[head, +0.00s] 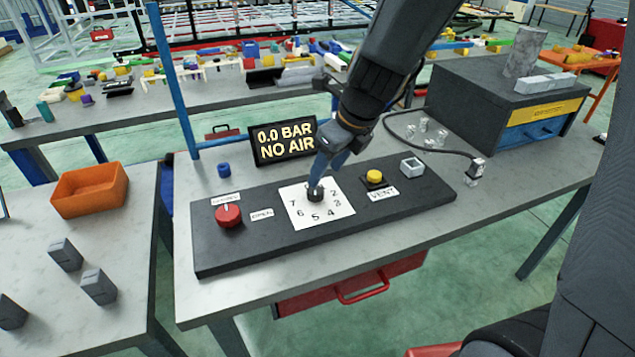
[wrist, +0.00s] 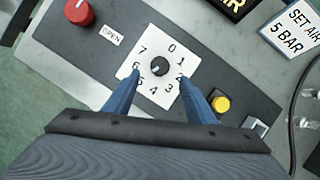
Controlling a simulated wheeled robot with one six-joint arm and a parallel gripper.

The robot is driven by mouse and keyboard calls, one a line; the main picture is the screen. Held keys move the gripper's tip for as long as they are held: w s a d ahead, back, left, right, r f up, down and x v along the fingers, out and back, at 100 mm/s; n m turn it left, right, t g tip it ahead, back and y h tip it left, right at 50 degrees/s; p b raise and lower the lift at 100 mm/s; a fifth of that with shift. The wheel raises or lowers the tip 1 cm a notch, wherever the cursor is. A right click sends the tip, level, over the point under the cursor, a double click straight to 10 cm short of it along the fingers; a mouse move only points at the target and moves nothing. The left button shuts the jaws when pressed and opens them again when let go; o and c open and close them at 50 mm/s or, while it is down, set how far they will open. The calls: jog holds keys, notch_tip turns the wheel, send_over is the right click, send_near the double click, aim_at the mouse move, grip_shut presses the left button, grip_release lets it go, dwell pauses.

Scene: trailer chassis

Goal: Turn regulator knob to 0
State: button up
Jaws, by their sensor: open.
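The black regulator knob (wrist: 160,68) sits in the middle of a white dial plate (wrist: 151,46) numbered 0 to 7. In the wrist view the 0 is at the top and the knob carries a small pale mark; which number it points to is too small to tell. My gripper (wrist: 159,82) is open, with one blue finger on each side of the knob. In the head view my gripper (head: 322,178) comes down over the knob (head: 316,194) and hides part of the dial; I cannot tell whether the fingers touch the knob.
On the dark panel (head: 260,245) are a red knob (head: 229,215) at left and a yellow vent button (head: 374,177) at right. A display (head: 283,141) behind reads "0.0 BAR NO AIR". A hose and a dark box (head: 480,110) stand at right.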

aim_at(316, 190)
jog(key=b+x, duration=0.2)
jog(key=x, duration=0.6)
jog(key=shift+a+r, duration=0.1)
jog(key=c, duration=1)
jog(key=shift+c, duration=0.2)
